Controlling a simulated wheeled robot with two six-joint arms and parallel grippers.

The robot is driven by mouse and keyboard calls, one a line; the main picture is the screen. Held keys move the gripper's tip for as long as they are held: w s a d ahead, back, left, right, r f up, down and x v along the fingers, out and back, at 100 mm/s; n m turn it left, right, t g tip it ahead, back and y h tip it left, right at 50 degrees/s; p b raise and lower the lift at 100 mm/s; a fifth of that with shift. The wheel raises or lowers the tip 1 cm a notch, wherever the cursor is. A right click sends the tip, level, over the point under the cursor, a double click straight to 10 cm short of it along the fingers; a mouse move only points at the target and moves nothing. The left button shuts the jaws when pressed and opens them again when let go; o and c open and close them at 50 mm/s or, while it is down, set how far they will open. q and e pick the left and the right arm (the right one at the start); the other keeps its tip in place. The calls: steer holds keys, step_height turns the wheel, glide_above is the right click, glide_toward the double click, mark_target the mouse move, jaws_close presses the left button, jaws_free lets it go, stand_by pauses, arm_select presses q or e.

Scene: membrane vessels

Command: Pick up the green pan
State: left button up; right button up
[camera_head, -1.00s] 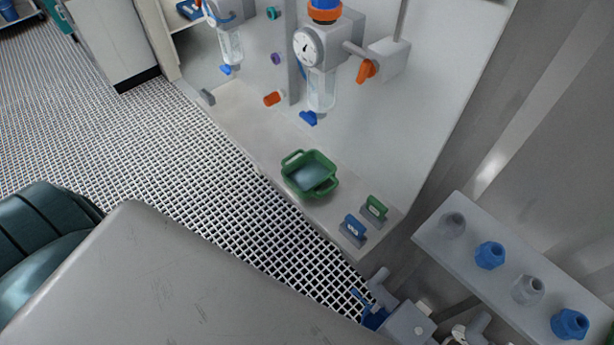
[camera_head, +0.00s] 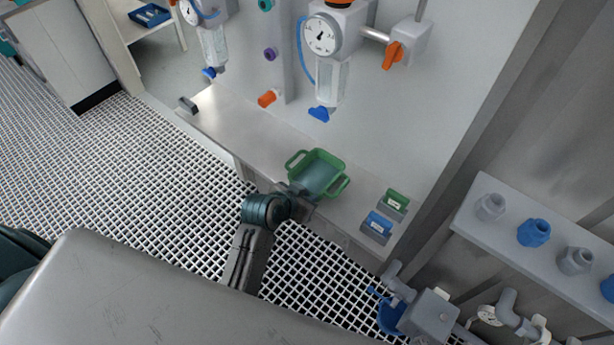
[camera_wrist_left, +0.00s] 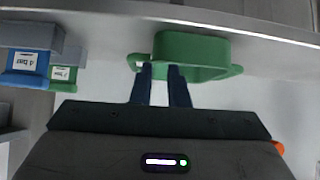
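The green pan (camera_head: 318,172) sits on the pale ledge, with a loop handle at its upper left and another at its lower right. It also shows in the left wrist view (camera_wrist_left: 192,48), beyond the fingers. My left gripper (camera_head: 303,196) is at the pan's front side in the head view. In the wrist view its two dark fingers (camera_wrist_left: 163,72) are apart, with a gap between them and nothing clearly held. The tips overlap the pan's lower edge there; whether they touch it I cannot tell. My right gripper is not in view.
The ledge (camera_head: 240,122) runs along a wall panel with a gauge (camera_head: 320,36) and an orange-handled valve (camera_head: 392,54). Blue (camera_head: 377,226) and green (camera_head: 396,201) labelled tags stand right of the pan. A rack with several fittings (camera_head: 534,232) is at right.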

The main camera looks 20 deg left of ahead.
mark_target(333, 180)
arm_select(q)
steer(key=shift+t, duration=0.5)
steer(key=w+d+r, duration=0.2)
steer(key=shift+w+d, duration=0.1)
steer(key=shift+w, duration=0.25)
steer(key=x, duration=0.4)
steer(key=shift+w+f+p, duration=0.2)
steer(key=shift+w+p, duration=0.1)
steer(key=shift+p, duration=0.05)
steer(key=shift+w+d+f, duration=0.2)
steer(key=shift+w+f, duration=0.1)
steer(key=shift+w, duration=0.05)
steer(key=shift+w+d+f, duration=0.1)
steer(key=shift+w+f, duration=0.05)
steer(key=shift+w, duration=0.1)
steer(key=p+x, duration=0.1)
steer(key=x, duration=0.2)
steer(key=shift+w+f, duration=0.3)
steer(key=shift+w+d+f, duration=0.1)
steer(key=shift+w, duration=0.05)
jaws_close()
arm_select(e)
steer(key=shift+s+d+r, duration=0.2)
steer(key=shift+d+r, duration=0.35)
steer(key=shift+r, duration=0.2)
